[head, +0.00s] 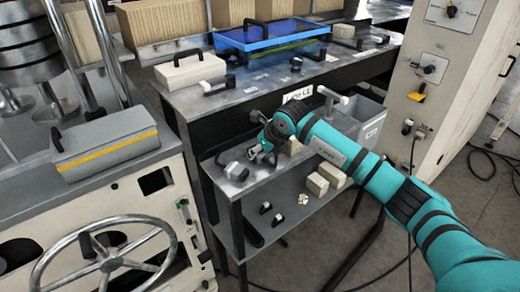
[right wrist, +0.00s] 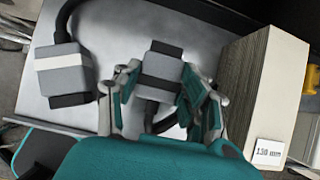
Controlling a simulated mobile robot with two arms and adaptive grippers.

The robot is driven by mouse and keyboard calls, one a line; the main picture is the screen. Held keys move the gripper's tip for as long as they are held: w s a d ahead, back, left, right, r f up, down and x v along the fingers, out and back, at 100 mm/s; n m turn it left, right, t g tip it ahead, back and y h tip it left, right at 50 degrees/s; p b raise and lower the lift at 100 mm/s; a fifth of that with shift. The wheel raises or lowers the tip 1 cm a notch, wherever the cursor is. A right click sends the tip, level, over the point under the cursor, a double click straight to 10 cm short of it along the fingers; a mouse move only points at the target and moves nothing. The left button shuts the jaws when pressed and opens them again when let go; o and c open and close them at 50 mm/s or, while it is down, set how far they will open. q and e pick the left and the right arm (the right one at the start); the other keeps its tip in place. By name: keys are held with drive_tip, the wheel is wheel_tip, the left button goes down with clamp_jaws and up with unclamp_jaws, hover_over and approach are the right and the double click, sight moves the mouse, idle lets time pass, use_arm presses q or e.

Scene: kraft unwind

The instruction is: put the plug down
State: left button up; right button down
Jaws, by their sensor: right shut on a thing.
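My right gripper (head: 264,152) is low over a grey metal side shelf (head: 258,186) in the head view. I cannot tell whether the plug touches the shelf. A second grey connector (right wrist: 64,74) with a white band and a thick black cable lies to its left; it also shows in the head view (head: 236,172). My left gripper is out of view.
A tall beige stack (right wrist: 262,85) labelled "130 mm" stands close right of the gripper. Small blocks (head: 318,184) and dark pieces lie on the lower shelf. A blue tray (head: 265,36) sits on the bench behind. A grey box (head: 360,118) stands to the right.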

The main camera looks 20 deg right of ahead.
drive_tip(key=shift+f, duration=0.1)
drive_tip(key=c, duration=0.7)
unclamp_jaws()
drive_tip(key=shift+r, duration=0.25)
drive_tip(key=shift+s+r, duration=0.1)
drive_tip(key=shift+r, duration=0.1)
drive_tip(key=b+v, duration=0.2)
drive_tip(key=v, duration=0.9)
drive_tip(key=shift+s+d+r, duration=0.1)
drive_tip(key=shift+s+r, duration=0.05)
drive_tip(key=shift+s, duration=0.05)
